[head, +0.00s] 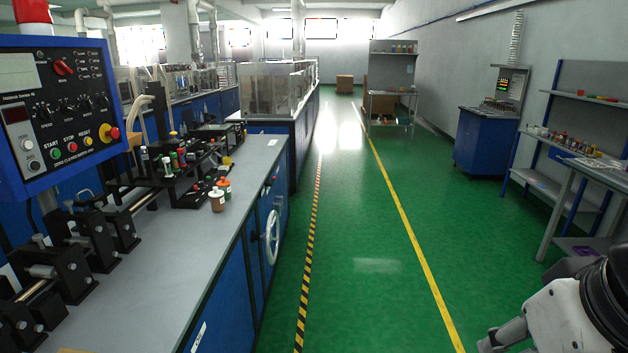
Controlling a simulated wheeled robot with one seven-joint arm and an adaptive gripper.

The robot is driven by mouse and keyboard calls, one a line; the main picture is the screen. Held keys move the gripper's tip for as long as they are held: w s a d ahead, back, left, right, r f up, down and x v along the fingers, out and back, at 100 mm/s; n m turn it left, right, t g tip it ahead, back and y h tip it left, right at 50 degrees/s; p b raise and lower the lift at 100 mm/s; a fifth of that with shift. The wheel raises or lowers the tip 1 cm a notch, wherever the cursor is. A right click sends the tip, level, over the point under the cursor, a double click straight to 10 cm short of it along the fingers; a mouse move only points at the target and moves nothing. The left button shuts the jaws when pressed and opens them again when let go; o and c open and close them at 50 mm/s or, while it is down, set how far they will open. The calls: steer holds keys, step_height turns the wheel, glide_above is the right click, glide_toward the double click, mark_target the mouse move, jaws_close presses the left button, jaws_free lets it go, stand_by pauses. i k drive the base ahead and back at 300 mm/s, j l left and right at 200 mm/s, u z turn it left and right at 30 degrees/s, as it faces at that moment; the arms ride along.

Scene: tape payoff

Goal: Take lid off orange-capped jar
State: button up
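A small jar with an orange cap (224,182) stands on the grey bench top (225,225), near its right edge. A second small jar, brown with a pale top (217,202), stands just in front and partly hides the orange-capped one. The orange cap appears to be on its jar. My arm is at the lower right corner, and grey parts that look like my gripper (503,337) are cut off by the bottom edge. They are far from the jars, across the aisle, and whether the fingers are open is unclear.
A control panel (58,105) with buttons overhangs the bench at left. Black machine fixtures (70,255) crowd the bench's left side. A handwheel (272,238) juts from the bench's side. The green floor (365,230) is clear. Shelving (570,150) and a blue cabinet (484,143) stand at right.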

mark_target(224, 183)
steer(key=i, duration=0.9)
steer(key=i+l+u, duration=0.15)
steer(key=i, duration=0.8)
steer(key=i+u, duration=0.4)
steer(key=i+l+u, duration=0.25)
steer(key=u, duration=0.2)
steer(key=i+l+u, duration=0.7)
steer(key=u, duration=0.15)
steer(key=i+l+u, duration=0.2)
steer(key=l+u, duration=0.15)
steer(key=l, duration=0.25)
steer(key=i+l+u, duration=0.2)
steer(key=k+l, duration=0.05)
steer(key=l, duration=0.05)
